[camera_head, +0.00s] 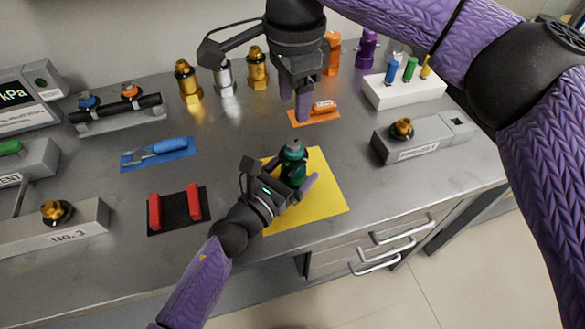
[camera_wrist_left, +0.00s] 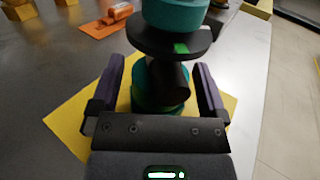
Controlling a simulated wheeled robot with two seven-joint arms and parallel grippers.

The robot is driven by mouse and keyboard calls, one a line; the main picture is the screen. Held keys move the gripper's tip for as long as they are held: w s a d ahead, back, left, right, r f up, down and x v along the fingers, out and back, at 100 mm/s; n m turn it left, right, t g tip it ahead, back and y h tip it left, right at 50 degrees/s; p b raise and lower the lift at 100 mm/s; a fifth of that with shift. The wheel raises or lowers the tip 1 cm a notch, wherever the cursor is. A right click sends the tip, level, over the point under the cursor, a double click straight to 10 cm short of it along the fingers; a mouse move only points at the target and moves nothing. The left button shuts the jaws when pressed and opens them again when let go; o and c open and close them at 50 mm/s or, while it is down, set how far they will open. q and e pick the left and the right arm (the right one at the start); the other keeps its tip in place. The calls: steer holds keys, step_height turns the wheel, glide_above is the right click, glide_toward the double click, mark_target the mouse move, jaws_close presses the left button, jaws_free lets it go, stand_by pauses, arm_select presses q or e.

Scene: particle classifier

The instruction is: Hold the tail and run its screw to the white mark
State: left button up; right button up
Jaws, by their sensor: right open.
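The teal and black tail (camera_head: 293,153) stands upright on the yellow mat (camera_head: 328,190). In the left wrist view, the tail (camera_wrist_left: 183,12) shows a teal top, a black disc with a green mark, a short black cylinder pointing toward the camera, and a teal lower body. My left gripper (camera_head: 291,178) is low at the mat, its fingers on either side of the lower body; in the left wrist view its fingers (camera_wrist_left: 160,88) look apart from it. My right gripper (camera_head: 298,100) is open and empty, above and behind the tail.
Behind are an orange mat (camera_head: 301,120) with an orange item, brass and silver fittings (camera_head: 188,82), and a white block (camera_head: 405,93) with coloured pegs. A grey fixture (camera_head: 423,140) is at right. A black mat with red pieces (camera_head: 176,224) and a blue mat (camera_head: 158,155) lie left.

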arm_select(q)
jaws_close()
steer(key=shift+c, duration=2)
jaws_free()
jaws_close()
